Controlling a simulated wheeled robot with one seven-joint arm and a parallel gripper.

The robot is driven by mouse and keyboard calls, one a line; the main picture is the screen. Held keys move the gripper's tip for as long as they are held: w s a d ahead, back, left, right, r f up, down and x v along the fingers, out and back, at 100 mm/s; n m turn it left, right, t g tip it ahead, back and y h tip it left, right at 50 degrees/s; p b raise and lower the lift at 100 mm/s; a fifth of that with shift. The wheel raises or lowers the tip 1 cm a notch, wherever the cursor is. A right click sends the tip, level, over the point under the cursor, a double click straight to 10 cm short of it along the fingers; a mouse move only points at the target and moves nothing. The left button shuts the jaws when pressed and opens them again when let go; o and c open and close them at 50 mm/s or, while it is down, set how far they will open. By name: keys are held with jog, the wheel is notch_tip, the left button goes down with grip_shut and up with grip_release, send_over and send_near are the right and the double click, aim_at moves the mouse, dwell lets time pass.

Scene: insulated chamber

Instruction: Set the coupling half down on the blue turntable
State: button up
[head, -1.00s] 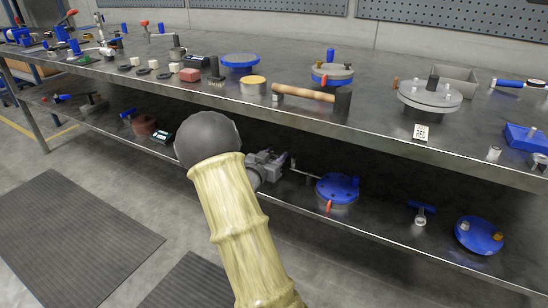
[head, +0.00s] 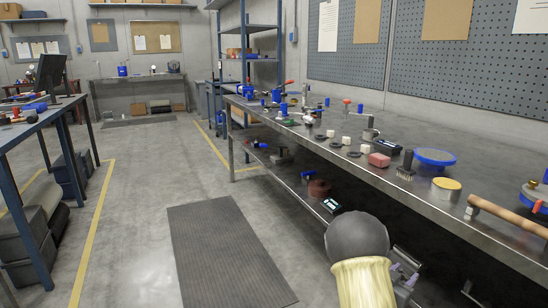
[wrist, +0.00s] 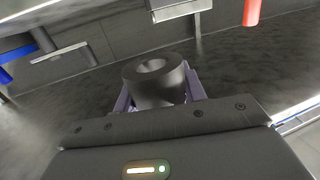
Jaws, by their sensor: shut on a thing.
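The blue turntable (head: 434,158), a low round disc with a blue rim and a greyish top, stands on the upper bench top at the right of the head view. Its top looks empty. My gripper (wrist: 157,92) is shut on the coupling half (wrist: 153,78), a dark grey round piece with a central hole, held between the two purplish fingers. In the head view, my gripper (head: 405,276) shows only partly beyond my arm, low at the bench's front side, below and left of the turntable. The coupling half is hard to make out there.
A lower shelf runs beneath. The floor with a dark mat (head: 222,250) is clear at left.

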jog(key=s+a+f+n+t+y+p, duration=0.1)
jog(key=a+f+n+t+y+p, duration=0.15)
jog(key=a, duration=0.55)
jog(key=s+a+f+n+t+y+p, duration=0.1)
jog(key=a+n+t+y, duration=0.15)
jog(key=a, duration=0.55)
jog(key=s+a+f+n+t+y+p, duration=0.15)
jog(key=a+y, duration=0.25)
jog(key=a, duration=0.4)
jog(key=w+r+n+y+p, duration=0.3)
jog(key=r+p, duration=2.3)
jog(key=p, duration=1.1)
jog(key=shift+d+r+n+y, duration=0.25)
jog(key=shift+r+n+y, duration=0.25)
jog(key=shift+y, duration=0.4)
jog(key=shift+f+t, duration=0.15)
jog(key=shift+t, duration=0.1)
jog(key=s, duration=0.1)
jog(key=s+r, duration=0.1)
jog(key=s, duration=0.1)
jog(key=s+r, duration=0.1)
jog(key=shift+s+r, duration=0.15)
jog(key=shift+s, duration=0.1)
